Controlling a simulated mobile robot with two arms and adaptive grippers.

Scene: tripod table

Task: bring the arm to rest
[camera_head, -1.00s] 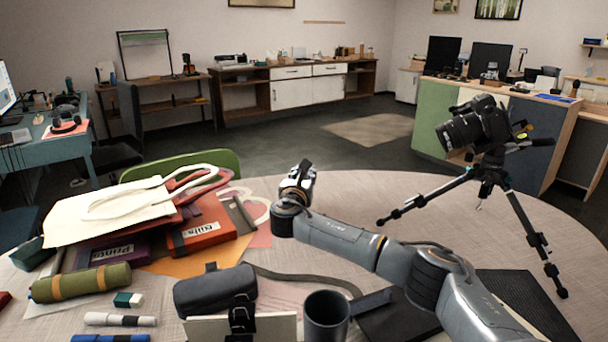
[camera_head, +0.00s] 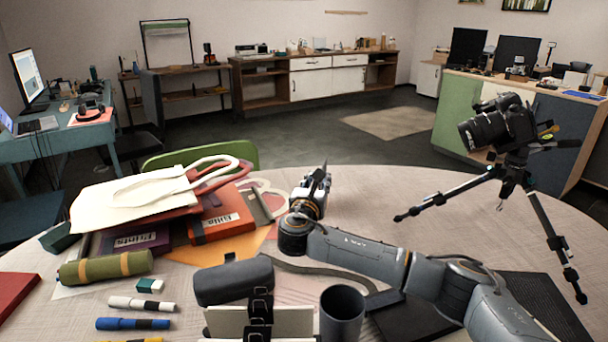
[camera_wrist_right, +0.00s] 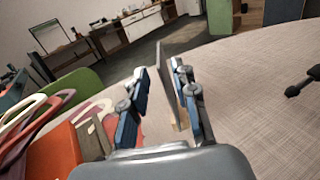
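My right arm comes in from the lower right in the head view, and its gripper (camera_head: 318,178) is above the far middle of the round table (camera_head: 390,205), pointing away. In the right wrist view its fingers (camera_wrist_right: 164,98) stand apart. A thin flat grey piece (camera_wrist_right: 172,90) with a pale edge shows between them; I cannot tell whether it touches them. A black camera (camera_head: 498,127) sits on a tripod (camera_head: 482,182) on the right side of the table, clear of my gripper. My left arm and gripper are not in view.
Left of my gripper lie a cream tote bag (camera_head: 130,198), an orange box (camera_head: 221,224) and a green roll (camera_head: 105,267). A grey mug (camera_head: 342,316), a dark case (camera_head: 234,281) and a black mat (camera_head: 545,305) are near. Table between gripper and tripod is bare.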

